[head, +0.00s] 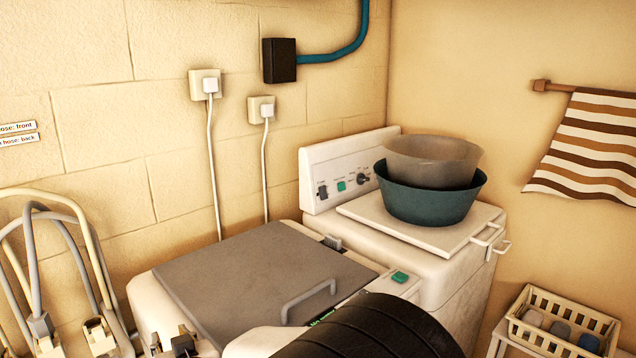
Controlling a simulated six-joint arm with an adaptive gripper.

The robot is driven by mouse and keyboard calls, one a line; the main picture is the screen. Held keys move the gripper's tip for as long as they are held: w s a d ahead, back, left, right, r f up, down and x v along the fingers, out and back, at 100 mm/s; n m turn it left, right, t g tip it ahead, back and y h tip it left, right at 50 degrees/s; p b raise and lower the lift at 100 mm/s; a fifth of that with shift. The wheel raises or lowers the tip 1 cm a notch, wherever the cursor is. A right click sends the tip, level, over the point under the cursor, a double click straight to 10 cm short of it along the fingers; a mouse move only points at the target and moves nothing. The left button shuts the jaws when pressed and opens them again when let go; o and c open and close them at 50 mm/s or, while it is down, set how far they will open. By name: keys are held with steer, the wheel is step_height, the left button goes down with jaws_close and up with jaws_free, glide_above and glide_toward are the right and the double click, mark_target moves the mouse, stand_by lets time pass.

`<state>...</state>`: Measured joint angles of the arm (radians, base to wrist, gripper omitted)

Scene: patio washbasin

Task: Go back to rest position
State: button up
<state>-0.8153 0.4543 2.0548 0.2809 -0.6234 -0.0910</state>
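My gripper does not show in the head view. A white and black ribbed part, which looks like a link of my arm, crosses the bottom middle of the picture and hides the front of the washing machine. The washing machine (250,275) has a grey-brown lid, shut, with a handle on it. Whether my gripper holds anything is hidden.
A second white machine (450,265) carries a teal basin (425,205) with a translucent bowl (435,160) nested in it. Grey and cream hoses (70,225) stand at the left. A cream basket (525,335) is low at the right. A striped towel (590,145) hangs on the wall.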

steer(key=d+r, duration=0.2)
steer(key=d, duration=0.3)
steer(key=d+r+m+h, duration=0.1)
steer(key=d, duration=0.4)
steer(key=d+r+g+h, duration=0.1)
steer(key=d+r, duration=0.1)
steer(key=d, duration=0.3)
steer(key=shift+s+r, duration=0.1)
steer(key=shift+r, duration=0.25)
steer(key=s+d+r+m+g+h, duration=0.1)
steer(key=s+d+h, duration=0.1)
steer(key=s+d, duration=0.45)
steer(key=s+d+m+g+h, duration=0.1)
steer(key=s+d, duration=0.3)
steer(key=d, duration=0.6)
steer(key=s+d+r+m+g+h, duration=0.1)
steer(key=s+d+h, duration=0.1)
steer(key=s+d, duration=0.45)
steer(key=s+d+f+m+g+h, duration=0.1)
steer(key=s+d+f+m, duration=0.1)
steer(key=s+d, duration=0.7)
steer(key=shift+s+g+h, duration=0.3)
steer(key=shift+s+g, duration=0.1)
steer(key=shift+s, duration=0.4)
steer(key=shift+f, duration=0.1)
